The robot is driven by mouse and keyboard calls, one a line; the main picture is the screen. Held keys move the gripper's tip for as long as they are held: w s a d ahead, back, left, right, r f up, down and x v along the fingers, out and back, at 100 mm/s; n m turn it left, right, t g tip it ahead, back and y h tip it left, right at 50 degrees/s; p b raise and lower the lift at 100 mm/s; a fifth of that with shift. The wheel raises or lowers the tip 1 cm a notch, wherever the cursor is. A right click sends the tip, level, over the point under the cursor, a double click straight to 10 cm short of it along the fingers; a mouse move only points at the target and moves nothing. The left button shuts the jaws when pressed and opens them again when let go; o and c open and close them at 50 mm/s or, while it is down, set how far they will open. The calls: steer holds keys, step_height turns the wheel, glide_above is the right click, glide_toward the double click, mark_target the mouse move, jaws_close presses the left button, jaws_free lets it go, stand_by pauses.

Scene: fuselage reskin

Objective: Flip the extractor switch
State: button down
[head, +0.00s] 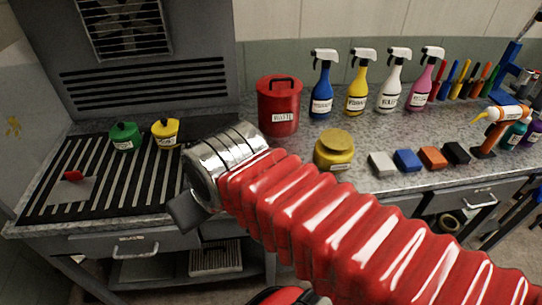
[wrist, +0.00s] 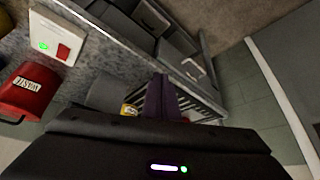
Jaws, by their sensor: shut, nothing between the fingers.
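The extractor switch is likely the red rocker (wrist: 63,52) on a cream box at the upper left of the wrist view. A green light (wrist: 44,46) is lit beside it. I cannot make out the box in the head view; my arm covers part of the bench there. My gripper (head: 184,211) is over the front of the bench, near the slotted grate, in the head view. In the wrist view its dark fingers (wrist: 160,97) are together and empty, apart from the switch box. The extractor hood (head: 150,60) stands at the back left, with a fan grille.
A red waste bin (head: 279,106) stands behind my arm. Green (head: 124,136) and yellow (head: 165,133) pots sit on the slotted grate (head: 50,205), with a red-topped piece (head: 73,177). Several spray bottles, a yellow jar (head: 334,150) and coloured blocks (head: 407,160) occupy the right.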

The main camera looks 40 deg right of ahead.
steer(key=w+d+r+m+g+h, duration=0.1)
steer(key=w+d+m, duration=0.2)
steer(key=d, duration=0.9)
steer(key=w+d+r+m+g+h, duration=0.1)
steer(key=w+d+r+m, duration=0.1)
steer(key=d, duration=1.1)
steer(key=w+m, duration=0.1)
steer(key=w, duration=0.1)
steer(key=shift+w+r+m+g, duration=0.2)
steer(key=shift+w+m+g, duration=0.15)
steer(key=shift+m+g, duration=0.05)
steer(key=shift+s, duration=0.1)
steer(key=shift+s+a+r, duration=0.1)
steer(key=shift+s+a, duration=0.35)
steer(key=shift+s, duration=0.15)
steer(key=shift+r, duration=0.1)
steer(key=v, duration=1.3)
steer(key=shift+s+a+r, duration=0.2)
steer(key=shift+s, duration=0.2)
